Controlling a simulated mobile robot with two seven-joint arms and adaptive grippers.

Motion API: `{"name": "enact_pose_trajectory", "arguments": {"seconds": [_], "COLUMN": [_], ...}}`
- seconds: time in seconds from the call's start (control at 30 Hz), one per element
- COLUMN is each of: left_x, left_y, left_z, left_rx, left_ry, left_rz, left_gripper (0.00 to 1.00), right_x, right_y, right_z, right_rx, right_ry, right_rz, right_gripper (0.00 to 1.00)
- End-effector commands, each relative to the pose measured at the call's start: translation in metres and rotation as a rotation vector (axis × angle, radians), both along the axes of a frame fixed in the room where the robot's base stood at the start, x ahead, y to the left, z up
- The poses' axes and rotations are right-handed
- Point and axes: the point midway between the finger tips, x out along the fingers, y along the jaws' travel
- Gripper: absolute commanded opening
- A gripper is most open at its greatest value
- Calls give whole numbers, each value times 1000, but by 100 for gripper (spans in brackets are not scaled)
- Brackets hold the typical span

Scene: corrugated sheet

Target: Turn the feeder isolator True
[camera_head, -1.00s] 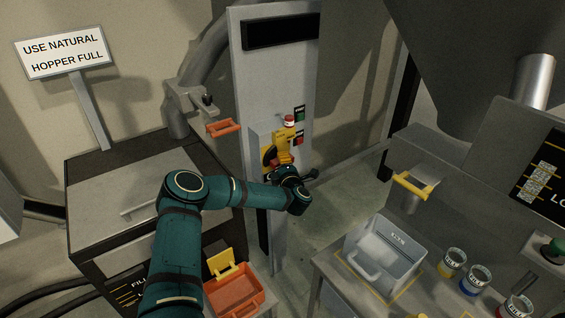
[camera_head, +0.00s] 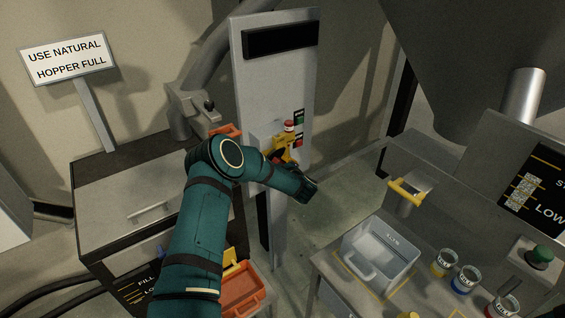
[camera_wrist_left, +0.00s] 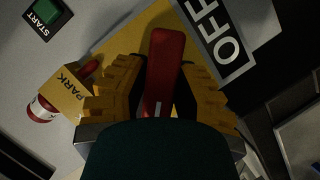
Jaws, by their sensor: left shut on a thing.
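The feeder isolator's red handle (camera_wrist_left: 166,48) sits on a yellow plate (camera_wrist_left: 130,45) in the left wrist view. A tilted OFF label (camera_wrist_left: 224,36) lies beside it. My left gripper (camera_wrist_left: 160,85) has its yellow fingers on both sides of the handle and is shut on it. In the head view my left gripper (camera_head: 285,152) is at the yellow isolator on the grey panel (camera_head: 270,85), and my wrist hides most of the isolator. My right gripper is not in view.
A yellow PARK piece (camera_wrist_left: 66,93) and a red-and-white part (camera_wrist_left: 42,108) are close to the fingers. A green START button (camera_wrist_left: 46,12) is above left. A grey bin (camera_head: 380,248) and several labelled pots stand right, and an orange tray (camera_head: 240,290) is below the arm.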

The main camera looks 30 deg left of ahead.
Motion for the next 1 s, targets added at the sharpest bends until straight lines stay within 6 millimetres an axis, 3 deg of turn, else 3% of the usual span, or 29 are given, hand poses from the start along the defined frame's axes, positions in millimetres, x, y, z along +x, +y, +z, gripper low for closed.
{"name": "enact_pose_trajectory", "arguments": {"seconds": [0.03,0.6,1.0], "left_x": [2,2,2], "left_y": [1,1,1], "left_z": [7,5,3], "left_rx": [24,220,292], "left_ry": [34,506,687], "left_rz": [1,1,2], "left_gripper": [0,0,0], "right_x": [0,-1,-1], "right_y": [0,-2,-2], "right_z": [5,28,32], "right_rx": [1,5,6], "right_ry": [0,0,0], "right_rz": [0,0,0], "right_gripper": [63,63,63]}}
